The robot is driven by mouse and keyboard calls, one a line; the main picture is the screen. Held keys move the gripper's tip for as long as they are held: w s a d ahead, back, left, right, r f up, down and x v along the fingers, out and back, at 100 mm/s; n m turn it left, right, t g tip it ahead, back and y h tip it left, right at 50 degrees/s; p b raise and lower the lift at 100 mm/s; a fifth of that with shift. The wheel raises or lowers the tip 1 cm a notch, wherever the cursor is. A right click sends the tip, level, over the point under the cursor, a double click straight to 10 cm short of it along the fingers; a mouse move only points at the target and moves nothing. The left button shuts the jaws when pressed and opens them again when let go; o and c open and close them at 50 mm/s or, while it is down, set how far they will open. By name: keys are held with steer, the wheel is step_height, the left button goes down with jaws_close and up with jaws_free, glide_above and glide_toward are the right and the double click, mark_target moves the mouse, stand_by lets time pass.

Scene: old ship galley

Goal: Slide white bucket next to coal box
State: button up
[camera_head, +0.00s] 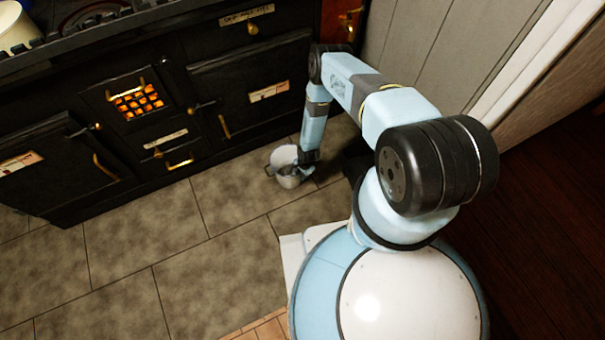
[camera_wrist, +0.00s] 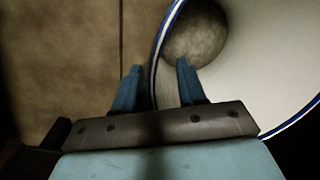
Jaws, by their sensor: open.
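The white bucket (camera_head: 283,156) stands on the tiled floor in front of the black stove in the head view. In the wrist view the bucket (camera_wrist: 255,75) fills the right side, with a blue-edged rim and a grey round bottom. My gripper (camera_wrist: 157,84) is open and straddles the rim, with the left finger outside the wall and the right finger inside. In the head view my gripper (camera_head: 304,168) is low at the bucket's right side. A dark shape (camera_head: 354,166) beside my arm is partly hidden; I cannot tell whether it is the coal box.
The black stove (camera_head: 235,110) with brass handles and a glowing grate runs along the back left. A panelled wall (camera_head: 445,50) stands at the back right. The floor tiles (camera_head: 180,245) left and in front of the bucket are clear.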

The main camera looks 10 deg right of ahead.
jaws_close()
steer(key=shift+w, duration=0.1)
stand_by(1.2)
